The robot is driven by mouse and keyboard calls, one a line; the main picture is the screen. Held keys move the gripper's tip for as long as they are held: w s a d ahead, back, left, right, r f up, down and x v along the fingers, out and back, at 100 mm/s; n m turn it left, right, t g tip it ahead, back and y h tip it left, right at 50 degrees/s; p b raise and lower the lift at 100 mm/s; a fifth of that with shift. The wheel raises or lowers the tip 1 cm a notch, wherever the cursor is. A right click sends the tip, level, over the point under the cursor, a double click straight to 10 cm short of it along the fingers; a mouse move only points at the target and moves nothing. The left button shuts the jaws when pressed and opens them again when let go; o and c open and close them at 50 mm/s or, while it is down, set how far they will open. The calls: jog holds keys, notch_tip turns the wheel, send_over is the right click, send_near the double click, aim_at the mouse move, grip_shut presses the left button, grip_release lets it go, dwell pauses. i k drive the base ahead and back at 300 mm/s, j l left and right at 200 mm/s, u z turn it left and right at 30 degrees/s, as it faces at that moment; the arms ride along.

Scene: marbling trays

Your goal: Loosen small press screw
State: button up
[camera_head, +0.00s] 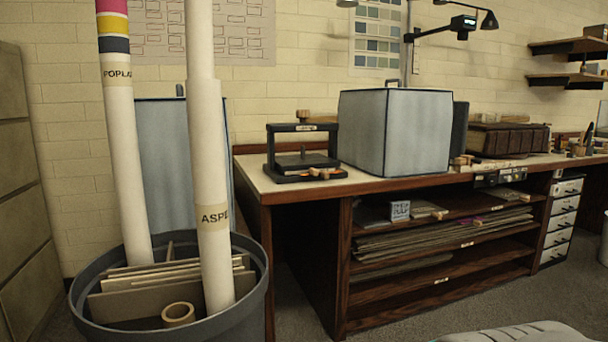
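A small black press (303,155) stands on the left end of the wooden workbench, in the middle of the head view. It has a flat base, two side posts and a crossbar. A light brown screw knob (302,115) sticks up from the middle of the crossbar. A dark plate lies low inside the frame, with small wooden pieces at the front right of the base. How tight the screw is cannot be told from here. My gripper is not in view.
A large grey bin (88,290) with upright paper rolls, boards and a tape roll stands in the left foreground. A grey covered box (394,132) sits right of the press on the workbench (395,190).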

aim_at(303, 115)
jog(key=i+l+u, duration=0.1)
jog(key=i, duration=0.4)
jog(key=i+l+u, duration=0.1)
jog(key=i+l, duration=0.15)
jog(key=i, duration=0.25)
jog(key=i+l+u, duration=0.1)
jog(key=i+l, duration=0.15)
jog(key=i, duration=0.2)
jog(key=i+l+u, duration=0.1)
jog(key=i+l, duration=0.15)
jog(key=i, duration=0.25)
jog(key=i+l+u, duration=0.1)
jog(key=i+l, duration=0.2)
jog(key=i, duration=0.15)
